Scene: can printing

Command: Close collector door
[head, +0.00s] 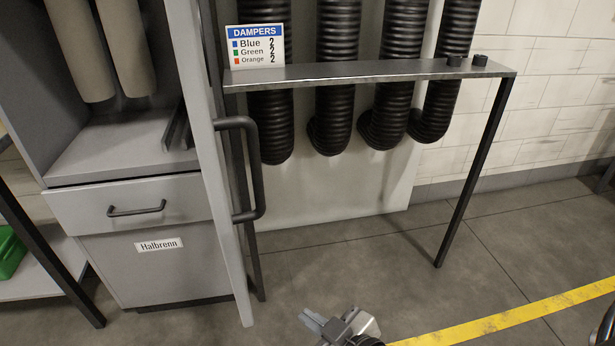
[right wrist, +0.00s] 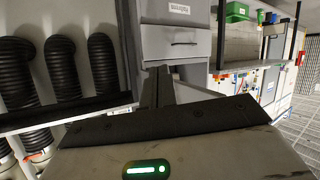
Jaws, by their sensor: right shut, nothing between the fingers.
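The collector door (head: 197,100) is a tall grey panel standing open, seen nearly edge-on in the head view. Its black bar handle (head: 261,172) faces right. The grey collector cabinet (head: 110,150) is open to its left, with two beige filter tubes (head: 122,45) inside. My right gripper (head: 309,320) is at the bottom of the head view, right of the door's lower end and apart from it. It is shut and empty; its closed fingers (right wrist: 158,88) also show in the right wrist view. My left gripper is not in view.
A narrow metal shelf (head: 370,72) on dark legs stands right of the door, with a dampers sign (head: 257,46) on it and black hoses (head: 335,100) behind. A drawer (head: 130,203) sits below the cabinet opening. Floor in front is clear, with a yellow line (head: 500,318).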

